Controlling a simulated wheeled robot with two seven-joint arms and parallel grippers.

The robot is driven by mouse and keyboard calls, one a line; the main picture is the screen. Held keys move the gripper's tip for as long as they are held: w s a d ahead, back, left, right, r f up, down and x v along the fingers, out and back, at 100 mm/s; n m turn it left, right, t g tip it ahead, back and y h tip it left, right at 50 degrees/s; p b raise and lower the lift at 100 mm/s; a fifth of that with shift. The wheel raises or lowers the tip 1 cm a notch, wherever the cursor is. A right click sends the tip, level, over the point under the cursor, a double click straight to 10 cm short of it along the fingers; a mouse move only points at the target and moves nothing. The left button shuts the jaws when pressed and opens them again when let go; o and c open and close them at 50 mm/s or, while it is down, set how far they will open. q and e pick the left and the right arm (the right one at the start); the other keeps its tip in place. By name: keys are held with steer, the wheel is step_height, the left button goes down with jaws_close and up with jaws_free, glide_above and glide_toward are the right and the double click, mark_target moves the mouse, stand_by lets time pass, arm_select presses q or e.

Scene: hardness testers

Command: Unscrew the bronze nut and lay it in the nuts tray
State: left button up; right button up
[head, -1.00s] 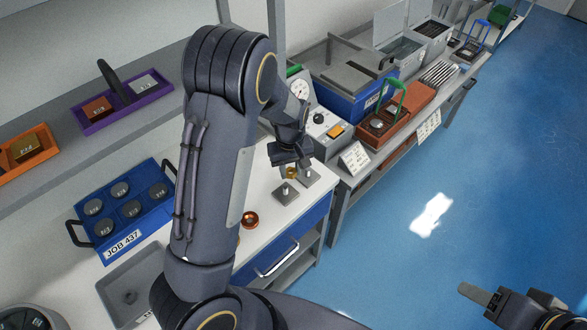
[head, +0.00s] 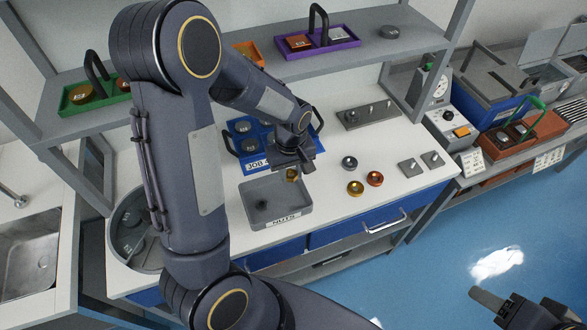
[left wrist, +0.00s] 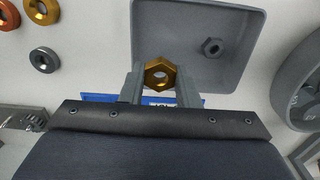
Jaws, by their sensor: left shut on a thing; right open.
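The bronze nut (head: 292,174) is a gold-brown hex nut. My left gripper (head: 292,162) is shut on it and holds it above the grey nuts tray (head: 300,225), near its back right side. In the left wrist view the nut (left wrist: 159,73) sits between the two fingertips, at the tray's edge in the picture, with the tray's bare floor (left wrist: 185,25) beyond. A dark grey nut (left wrist: 212,47) lies in the tray. My right gripper (head: 505,306) is open and empty over the floor at the lower right.
A steel ring (head: 349,163), a gold ring (head: 355,188) and a copper ring (head: 375,178) lie right of the tray. Two stud plates (head: 410,168) (head: 432,158) stand at the bench's right end. A blue job tray (head: 232,140) stands behind. A round grey bowl (head: 122,215) is left.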

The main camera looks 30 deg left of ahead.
mark_target(288, 199)
arm_select(q)
steer(key=shift+s+a+f, duration=0.1)
steer(key=shift+s+a, duration=0.2)
steer(key=shift+s, duration=0.1)
step_height(288, 199, down, 9)
steer(key=b, duration=0.7)
steer(key=shift+w+f+b, duration=0.1)
steer(key=shift+b, duration=0.3)
steer(key=shift+f, duration=0.2)
steer(key=o, duration=1)
steer(key=shift+s+d+f, duration=0.1)
steer(key=shift+s, duration=0.1)
steer(key=shift+o, duration=0.2)
step_height(288, 199, up, 8)
steer(key=shift+w+r, duration=0.2)
steer(key=shift+w, duration=0.05)
steer(key=shift+d, duration=0.1)
